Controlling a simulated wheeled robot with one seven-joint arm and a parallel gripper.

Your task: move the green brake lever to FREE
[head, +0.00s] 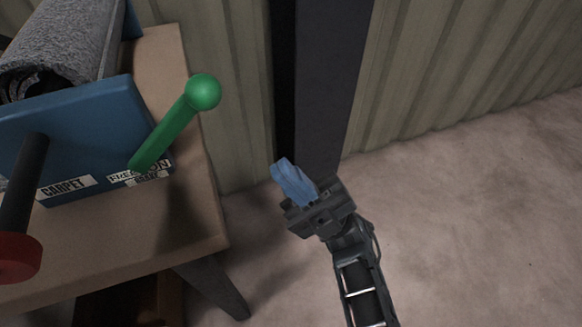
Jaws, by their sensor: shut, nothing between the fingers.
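The green brake lever (172,127) has a round ball knob at its top and tilts up to the right. Its foot is at the right end of a blue box-like housing (88,127) on a table. White labels (138,173) sit at the lever's foot, partly covered by it; their words are too small to read surely. My gripper (282,168) is to the right of the table, over the floor, with its blue fingers together and empty. It is apart from the lever, to the right of and lower than the knob in the picture.
A black lever with a red knob (18,258) stands at the left, by a CARPET label (66,187). A grey carpet roll (65,50) lies behind the housing. The wooden table (190,225) ends left of my gripper. A dark post (325,80) stands behind; floor at right is clear.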

